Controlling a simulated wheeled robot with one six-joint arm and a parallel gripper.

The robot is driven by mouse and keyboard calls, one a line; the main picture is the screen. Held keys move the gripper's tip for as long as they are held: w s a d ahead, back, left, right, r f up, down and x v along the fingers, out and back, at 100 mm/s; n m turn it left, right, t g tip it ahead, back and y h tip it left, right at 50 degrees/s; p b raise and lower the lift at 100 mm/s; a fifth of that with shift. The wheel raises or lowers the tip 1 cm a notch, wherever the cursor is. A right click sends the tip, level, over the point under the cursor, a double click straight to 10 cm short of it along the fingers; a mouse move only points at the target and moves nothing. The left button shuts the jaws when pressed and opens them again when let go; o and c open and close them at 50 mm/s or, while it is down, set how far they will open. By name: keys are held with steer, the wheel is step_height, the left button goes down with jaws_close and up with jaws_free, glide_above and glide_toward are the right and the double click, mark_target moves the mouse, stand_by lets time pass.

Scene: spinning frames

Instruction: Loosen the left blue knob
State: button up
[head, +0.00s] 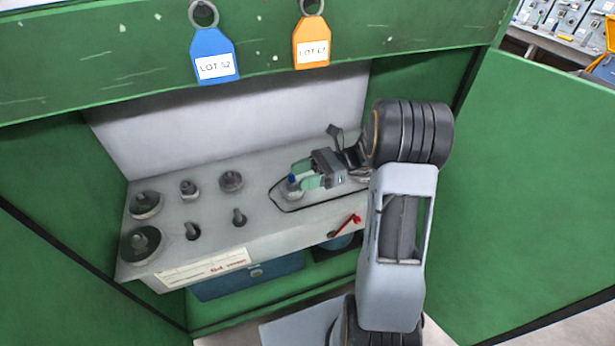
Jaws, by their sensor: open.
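A small blue knob (292,179) stands on a light round base on the grey panel (255,215), inside a black outlined area. It is the only blue knob I can make out; the area behind my gripper and arm is partly hidden. My gripper (298,176) reaches in from the right with its green fingers pointing left. The fingers are open and their tips are at the blue knob, one on the far side and one on the near side. I cannot tell whether they touch it.
Several dark knobs and discs, such as a large disc (140,243), stand on the panel's left half. A red lever (347,224) is on its front face. Green cabinet walls surround it. Blue (213,58) and orange (311,43) tags hang from the top beam.

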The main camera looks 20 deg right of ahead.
steer(key=shift+s+r, duration=0.35)
steer(key=shift+s, duration=0.4)
steer(key=shift+s+r, duration=0.3)
steer(key=shift+s, duration=0.45)
step_height(320, 180, down, 6)
steer(key=s+n+h, duration=0.3)
steer(key=h, duration=0.2)
steer(key=s+d+r+n+g+h+p, duration=0.1)
steer(key=s+d+r+n+h+p, duration=0.2)
steer(key=n+h, duration=0.45)
steer(key=s+a+r+n+t+h+p, duration=0.1)
steer(key=r+n+t+h+p, duration=0.1)
steer(key=r, duration=0.5)
steer(key=s+a+r+n+t+h+p, duration=0.2)
steer(key=r+n+t+h+p, duration=0.1)
steer(key=r+n+p, duration=0.2)
step_height(320, 180, up, 2)
steer(key=shift+a+r+t+p, duration=0.1)
steer(key=shift+a+t+p, duration=0.15)
steer(key=shift+t+p, duration=0.05)
